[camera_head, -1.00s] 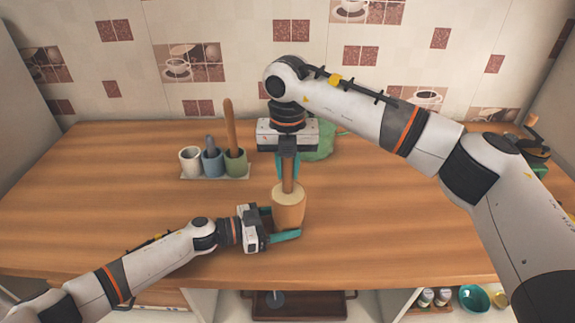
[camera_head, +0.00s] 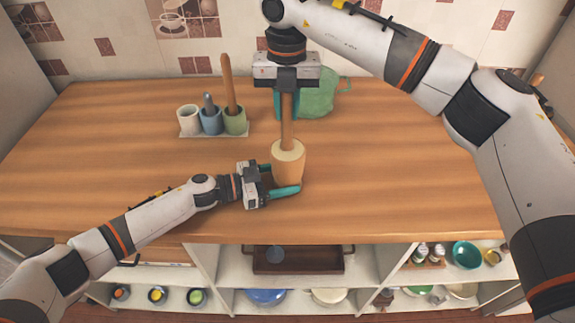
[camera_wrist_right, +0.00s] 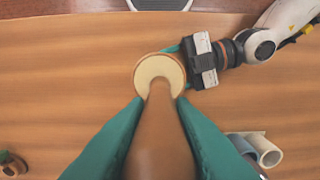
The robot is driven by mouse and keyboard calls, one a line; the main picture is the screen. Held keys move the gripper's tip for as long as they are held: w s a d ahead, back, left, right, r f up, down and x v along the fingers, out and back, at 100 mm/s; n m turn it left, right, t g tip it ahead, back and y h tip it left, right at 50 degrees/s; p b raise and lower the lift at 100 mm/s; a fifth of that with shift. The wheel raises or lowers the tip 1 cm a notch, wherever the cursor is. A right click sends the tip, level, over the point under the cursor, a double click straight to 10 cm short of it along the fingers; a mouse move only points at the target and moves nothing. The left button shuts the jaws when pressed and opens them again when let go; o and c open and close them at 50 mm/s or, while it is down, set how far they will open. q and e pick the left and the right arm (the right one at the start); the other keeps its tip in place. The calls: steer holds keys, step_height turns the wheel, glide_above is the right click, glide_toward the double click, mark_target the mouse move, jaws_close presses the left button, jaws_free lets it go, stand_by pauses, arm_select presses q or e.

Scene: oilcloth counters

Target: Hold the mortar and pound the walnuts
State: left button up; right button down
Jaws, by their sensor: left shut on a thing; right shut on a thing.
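The wooden mortar (camera_head: 288,165) stands upright on the counter, and its pale mouth (camera_wrist_right: 147,68) shows in the right wrist view. My left gripper (camera_head: 279,179) is shut around the mortar's body from the left. My right gripper (camera_head: 287,108) is shut on the brown wooden pestle (camera_head: 287,128) and holds it upright above the mortar. The pestle (camera_wrist_right: 160,130) also shows between the teal fingers in the right wrist view, its lower end at the mortar's mouth. I cannot tell how deep it reaches. No walnuts can be made out.
A small tray (camera_head: 203,136) behind left bears a white cup (camera_head: 188,120), a blue cup (camera_head: 211,122) and a green cup (camera_head: 235,122), with sticks in two. A green vessel (camera_head: 320,98) stands behind the right gripper. The wooden counter (camera_head: 400,180) is clear at right.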

steer(key=shift+r, duration=4.25)
arm_select(q)
steer(key=o, duration=0.8)
steer(key=shift+o, duration=0.2)
steer(key=shift+a, duration=0.15)
steer(key=v, duration=1.1)
steer(key=shift+s+a, duration=0.1)
steer(key=shift+a, duration=0.3)
